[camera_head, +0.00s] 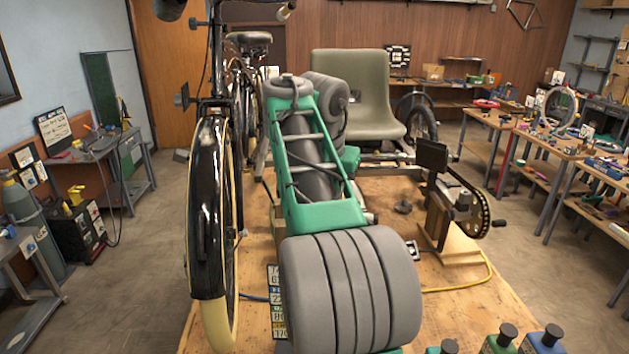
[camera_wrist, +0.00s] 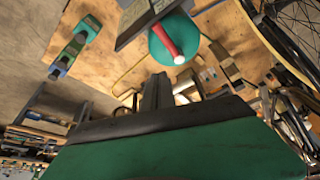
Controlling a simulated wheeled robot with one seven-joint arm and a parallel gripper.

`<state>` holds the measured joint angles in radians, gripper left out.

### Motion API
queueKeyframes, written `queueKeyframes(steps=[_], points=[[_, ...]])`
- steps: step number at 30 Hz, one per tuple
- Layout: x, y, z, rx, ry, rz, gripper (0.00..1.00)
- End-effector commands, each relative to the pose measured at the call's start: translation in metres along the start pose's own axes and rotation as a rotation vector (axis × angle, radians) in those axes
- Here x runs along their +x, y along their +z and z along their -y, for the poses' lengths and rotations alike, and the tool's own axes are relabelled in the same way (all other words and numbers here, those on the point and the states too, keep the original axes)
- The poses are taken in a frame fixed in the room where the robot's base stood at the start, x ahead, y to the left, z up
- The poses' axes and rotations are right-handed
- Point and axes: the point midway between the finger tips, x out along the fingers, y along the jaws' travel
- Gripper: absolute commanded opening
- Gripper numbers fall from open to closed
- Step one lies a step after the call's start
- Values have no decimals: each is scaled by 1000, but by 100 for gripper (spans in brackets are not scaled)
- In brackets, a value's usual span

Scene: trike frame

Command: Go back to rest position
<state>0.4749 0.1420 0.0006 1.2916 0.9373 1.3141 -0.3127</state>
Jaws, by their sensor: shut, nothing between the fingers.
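In the wrist view my gripper (camera_wrist: 156,80) shows as dark fingers rising from a dark bar above the green wrist housing. The fingers are together and hold nothing. They point over the wooden work surface (camera_wrist: 125,50), with no contact visible. In the head view my green and grey arm fills the middle, and I cannot make out the gripper there. The bike's front wheel (camera_head: 208,200) stands close to the left of the arm. The grey trike seat (camera_head: 350,90) is behind it.
Several capped bottles (camera_head: 543,340) stand at the wooden platform's (camera_head: 490,305) front right edge. A chainring (camera_head: 470,210) on a wooden stand and a yellow cable (camera_head: 465,286) are right of the arm. Workbenches (camera_head: 560,150) line the right side.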

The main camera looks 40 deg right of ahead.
Motion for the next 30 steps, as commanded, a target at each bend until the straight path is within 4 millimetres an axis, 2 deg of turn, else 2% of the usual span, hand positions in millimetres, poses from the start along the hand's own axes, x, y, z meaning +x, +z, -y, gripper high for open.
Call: queueKeyframes(steps=[2, 5, 8, 11, 14, 15, 17, 18, 21, 25, 27, 30], points=[[0, 1, 1, -5, 0, 1, 0], [2, 14, 6, -55, -3, -5, 0], [7, 46, 20, -188, -18, -22, 0], [18, 98, 40, -376, -59, -47, 0], [34, 160, 58, -563, -124, -66, 0], [41, 187, 63, -635, -156, -71, 0], [53, 227, 69, -733, -206, -73, 0], [61, 254, 72, -793, -240, -71, 0], [78, 314, 74, -916, -319, -61, 0], [92, 363, 72, -1008, -388, -44, 0], [95, 375, 71, -1026, -404, -39, 0], [96, 379, 70, -1034, -410, -35, 0]])
